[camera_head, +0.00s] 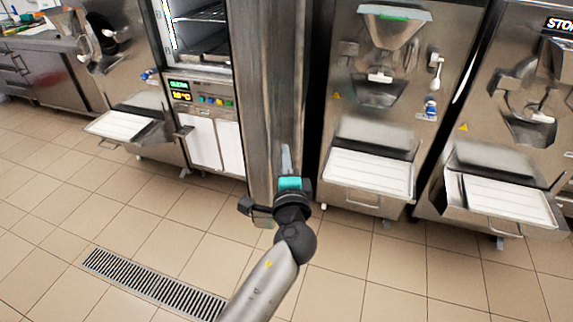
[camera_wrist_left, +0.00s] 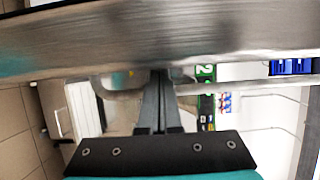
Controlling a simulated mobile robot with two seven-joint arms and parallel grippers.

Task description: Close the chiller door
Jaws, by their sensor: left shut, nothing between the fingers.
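The chiller (camera_head: 204,90) stands left of centre in the head view, with its lit control panel and its shelves showing. Its steel door (camera_head: 268,85) stands open on the right side of the opening, seen as a tall panel. My left gripper (camera_head: 286,158) is shut and empty, in front of the lower part of the door. In the left wrist view the shut fingers (camera_wrist_left: 160,110) point at a broad steel surface (camera_wrist_left: 160,38), apparently the door, crossing the top. I cannot tell whether the fingertips touch it. My right gripper is out of view.
Two batch freezers (camera_head: 380,90) (camera_head: 520,110) with protruding white trays (camera_head: 368,172) (camera_head: 505,200) stand to the right. Another machine with a tray (camera_head: 118,125) stands to the left. The tiled floor in front is free, with a flat drain grate (camera_head: 150,285).

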